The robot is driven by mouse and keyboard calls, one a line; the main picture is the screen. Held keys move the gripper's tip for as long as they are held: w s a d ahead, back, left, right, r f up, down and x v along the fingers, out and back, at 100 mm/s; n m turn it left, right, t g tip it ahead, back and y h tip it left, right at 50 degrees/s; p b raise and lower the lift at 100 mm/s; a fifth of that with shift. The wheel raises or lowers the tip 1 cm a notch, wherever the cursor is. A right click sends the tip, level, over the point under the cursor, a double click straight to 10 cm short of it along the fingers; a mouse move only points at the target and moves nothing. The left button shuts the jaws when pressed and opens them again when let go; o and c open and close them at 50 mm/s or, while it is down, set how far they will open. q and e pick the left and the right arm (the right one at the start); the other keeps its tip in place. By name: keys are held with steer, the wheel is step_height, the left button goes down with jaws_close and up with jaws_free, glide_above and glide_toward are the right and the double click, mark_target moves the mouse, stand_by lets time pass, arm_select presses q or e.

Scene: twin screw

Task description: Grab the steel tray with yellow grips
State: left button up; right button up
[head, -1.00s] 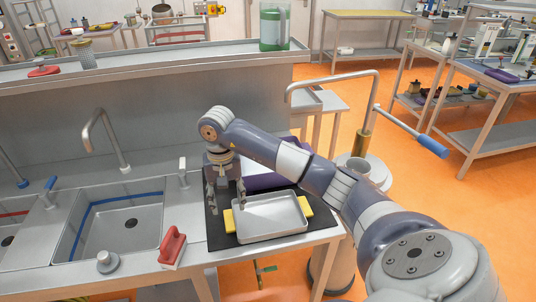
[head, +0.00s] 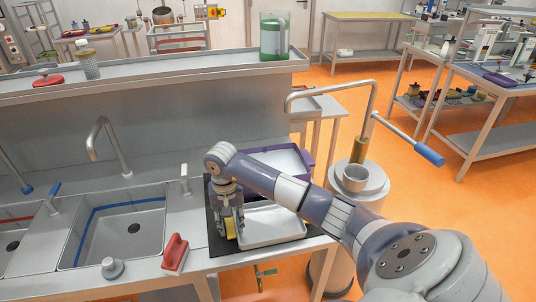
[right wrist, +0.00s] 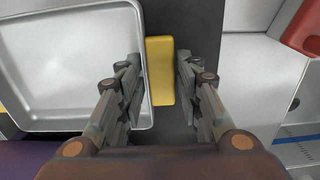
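The steel tray (head: 272,228) is a shallow grey rectangle lying on a black mat (head: 216,248) at the right end of the counter. Its left yellow grip (head: 229,227) shows between my right gripper's fingers; the opposite grip is hidden behind my arm in the head view. My right gripper (head: 228,228) points down over that grip. In the right wrist view the yellow grip (right wrist: 161,70) lies between the open fingers (right wrist: 162,82), with narrow gaps beside it. One finger is on the tray (right wrist: 65,65) side, the other outside. My left gripper is not in view.
A purple-rimmed container (head: 285,160) stands behind the tray. A red-handled tool (head: 175,252) and a grey round knob (head: 112,268) are at the counter's front, near the sink (head: 120,235). A tap (head: 105,140) rises behind the sink.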

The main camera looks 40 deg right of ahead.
jaws_close()
steer(key=shift+r, duration=0.1)
